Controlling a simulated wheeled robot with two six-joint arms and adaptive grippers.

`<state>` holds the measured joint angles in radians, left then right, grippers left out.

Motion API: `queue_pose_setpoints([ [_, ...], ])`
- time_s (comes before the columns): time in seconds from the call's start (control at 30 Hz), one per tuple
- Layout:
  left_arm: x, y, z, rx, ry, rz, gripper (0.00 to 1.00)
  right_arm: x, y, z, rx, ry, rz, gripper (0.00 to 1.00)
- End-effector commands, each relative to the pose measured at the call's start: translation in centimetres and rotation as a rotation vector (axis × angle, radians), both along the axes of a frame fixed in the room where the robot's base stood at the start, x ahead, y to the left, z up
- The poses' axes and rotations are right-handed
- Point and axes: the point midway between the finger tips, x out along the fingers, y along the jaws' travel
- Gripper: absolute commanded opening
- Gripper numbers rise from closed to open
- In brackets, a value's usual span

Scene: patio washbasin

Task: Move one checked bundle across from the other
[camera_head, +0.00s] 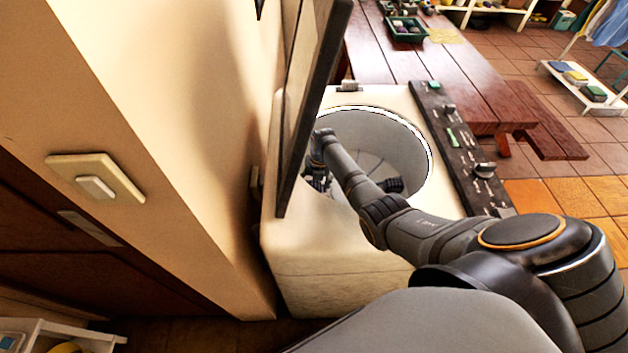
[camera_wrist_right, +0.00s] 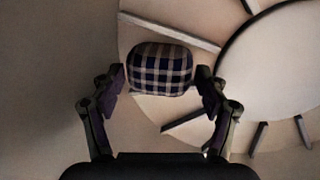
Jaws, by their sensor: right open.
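A blue, white and tan checked bundle (camera_wrist_right: 161,68) lies on the pale floor of the drum (camera_head: 405,138) in the right wrist view. My right arm reaches down into this open, round drum in the head view. My right gripper (camera_wrist_right: 160,80) is open, with one finger on each side of the bundle's near part. I cannot tell whether the fingers touch it. A second checked bundle is not visible. My left gripper is not in view.
The drum floor has raised ribs and a round pale centre disc (camera_wrist_right: 280,62). The white washer (camera_head: 330,250) has a dark control panel (camera_head: 455,140) on its right. A wall (camera_head: 170,130) stands close on the left. A wooden table (camera_head: 440,75) is behind.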

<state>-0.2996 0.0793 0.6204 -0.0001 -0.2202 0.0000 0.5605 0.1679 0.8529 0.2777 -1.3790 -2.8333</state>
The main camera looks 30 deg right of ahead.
Motion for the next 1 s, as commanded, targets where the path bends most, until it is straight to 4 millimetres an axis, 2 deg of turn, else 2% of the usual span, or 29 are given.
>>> queue_pose_setpoints([
  [0.13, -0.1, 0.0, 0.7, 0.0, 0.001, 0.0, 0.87, -0.1, -0.5, 3.1, -0.003, -0.005, 0.0, 0.75],
  [0.3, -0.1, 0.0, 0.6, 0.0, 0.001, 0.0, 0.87, -0.3, -1.0, 7.2, -0.003, -0.006, -0.001, 0.75],
  [0.5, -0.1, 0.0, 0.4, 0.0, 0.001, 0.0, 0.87, -0.5, -1.4, 10.6, -0.002, -0.004, -0.001, 0.75],
  [0.67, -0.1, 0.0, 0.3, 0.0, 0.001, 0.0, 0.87, -0.7, -1.5, 11.7, 0.0, -0.001, 0.0, 0.75],
  [1.0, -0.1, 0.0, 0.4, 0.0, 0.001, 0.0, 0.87, -0.6, -1.5, 11.7, 0.0, -0.001, 0.0, 0.75],
])
